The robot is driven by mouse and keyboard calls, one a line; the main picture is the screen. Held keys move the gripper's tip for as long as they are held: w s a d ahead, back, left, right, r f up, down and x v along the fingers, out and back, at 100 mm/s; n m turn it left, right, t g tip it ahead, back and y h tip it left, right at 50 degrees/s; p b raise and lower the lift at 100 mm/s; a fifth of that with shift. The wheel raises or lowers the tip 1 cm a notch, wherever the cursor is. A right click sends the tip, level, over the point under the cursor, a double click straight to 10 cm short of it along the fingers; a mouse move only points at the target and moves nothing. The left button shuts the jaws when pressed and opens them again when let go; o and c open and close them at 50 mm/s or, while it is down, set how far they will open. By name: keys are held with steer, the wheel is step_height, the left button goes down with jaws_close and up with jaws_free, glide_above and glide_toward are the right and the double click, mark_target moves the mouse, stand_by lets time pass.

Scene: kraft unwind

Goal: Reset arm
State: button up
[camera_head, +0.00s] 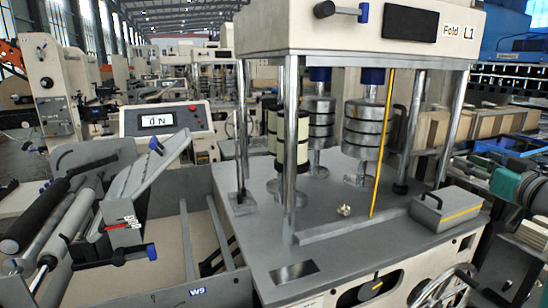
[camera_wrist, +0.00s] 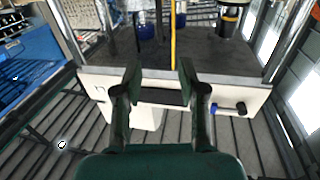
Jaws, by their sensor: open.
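My gripper (camera_wrist: 158,72) is open and empty in the wrist view, its two dark fingers apart with nothing between them. Beyond the fingers, that view shows the cream head box (camera_wrist: 260,94) of the machine, upside down, with its dark panel partly behind the fingers. In the head view, part of my teal and black arm end (camera_head: 508,184) is at the right edge, right of the grey box with a yellow stripe (camera_head: 447,208). Its fingertips are hard to make out there.
The machine labelled Fold L1 (camera_head: 462,31) has metal posts, stacked rollers (camera_head: 363,130) and a thin yellow bar (camera_head: 382,145) over a grey deck (camera_head: 340,255). A roller unit marked W9 (camera_head: 196,292) stands left, with a display box (camera_head: 158,120) behind. Wooden crates (camera_head: 480,125) stand back right.

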steer(key=s+a+f+m+h, duration=0.15)
steer(key=a+f, duration=0.25)
steer(key=f, duration=0.6)
steer(key=s+a+f+m+g, duration=0.1)
steer(key=s+a+f, duration=0.2)
steer(key=f, duration=0.7)
steer(key=s+a+f+m+h, duration=0.15)
steer(key=a+f, duration=0.25)
steer(key=f, duration=0.6)
steer(key=s+a+f+m, duration=0.1)
steer(key=s+a+f, duration=0.5)
steer(key=s+f, duration=0.25)
steer(key=s+a+f+g, duration=0.1)
steer(key=s+a+f, duration=0.3)
steer(key=s, duration=0.5)
steer(key=s+a+f+g, duration=0.1)
steer(key=s+a+f, duration=0.25)
steer(key=s, duration=0.55)
steer(key=s+a+r+n, duration=0.2)
steer(key=s, duration=0.7)
steer(key=s+a+r+n+y, duration=0.1)
steer(key=s+a+r+n, duration=0.1)
steer(key=s, duration=0.7)
steer(key=shift+s+r, duration=0.15)
steer(key=shift+s, duration=0.25)
